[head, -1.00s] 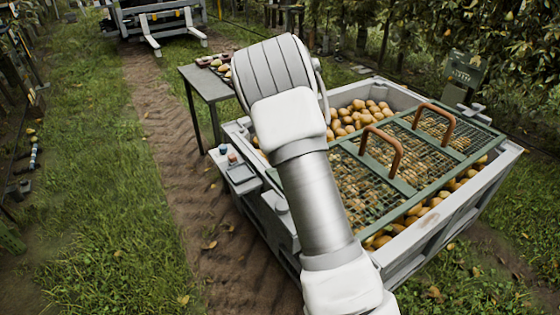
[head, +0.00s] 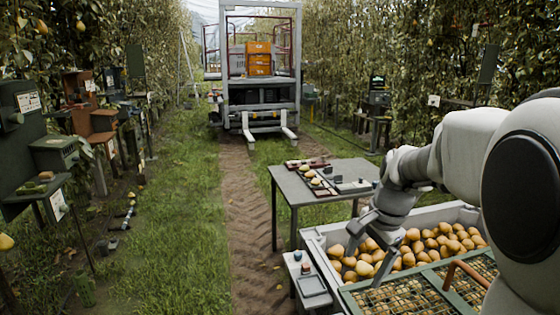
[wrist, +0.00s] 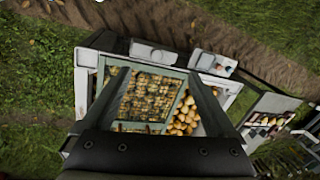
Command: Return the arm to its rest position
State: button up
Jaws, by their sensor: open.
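My arm reaches in from the right of the head view, bent, with a large rounded joint close to the camera. My gripper (head: 367,245) hangs low over the left part of a pale bin (head: 320,255) of pears (head: 435,240). In the wrist view my gripper (wrist: 160,75) shows as two fingers spread apart, with nothing held between them. Beyond them lie the bin's green mesh lid (wrist: 150,98) and loose pears (wrist: 184,115). I cannot tell how far the fingertips are above the pears.
A grey table (head: 290,185) with fruit and small items stands behind the bin. A small side shelf (head: 312,286) is on the bin's left. A vehicle with orange crates (head: 258,58) stands down the row. Equipment boxes (head: 55,155) line the left. The grass lane (head: 180,220) is mostly clear.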

jog(key=s+a+r+n+t+p, duration=0.1)
jog(key=s+r+n, duration=0.2)
jog(key=s, duration=0.4)
jog(key=s+a+r+n+t+p, duration=0.1)
jog(key=s+r+n+p, duration=0.1)
jog(key=s+r+n, duration=0.2)
jog(key=s+a+r+n+t+h+p, duration=0.1)
jog(key=s+r+n, duration=0.3)
jog(key=s, duration=0.6)
jog(key=shift+a+n+p, duration=0.25)
jog(key=shift+n+p, duration=0.5)
jog(key=shift+n, duration=0.05)
jog(key=c, duration=0.7)
jog(key=shift+d, duration=0.25)
